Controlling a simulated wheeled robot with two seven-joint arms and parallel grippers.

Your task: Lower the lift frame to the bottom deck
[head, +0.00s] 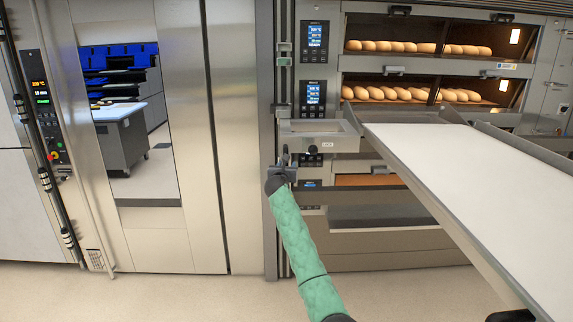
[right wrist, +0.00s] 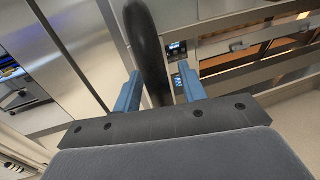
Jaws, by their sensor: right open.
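The lift frame (head: 322,142) is a grey metal frame with a small label, at the left of the oven front. It stands just below the second lit deck, above the lower decks. A long white loader belt (head: 480,170) sits beside it on the right, at about the same height. My right gripper (head: 283,165) is at the frame's lower left corner. In the right wrist view, its two blue fingers (right wrist: 158,82) are apart, on either side of a thick black handle (right wrist: 148,45). I cannot tell whether they touch it. My left gripper is not in view.
Two lit decks hold rows of loaves (head: 400,94). A lower deck opening (head: 368,180) shows beneath the frame. A tall steel door with a window (head: 130,205) stands on the left. The floor (head: 400,295) in front is clear.

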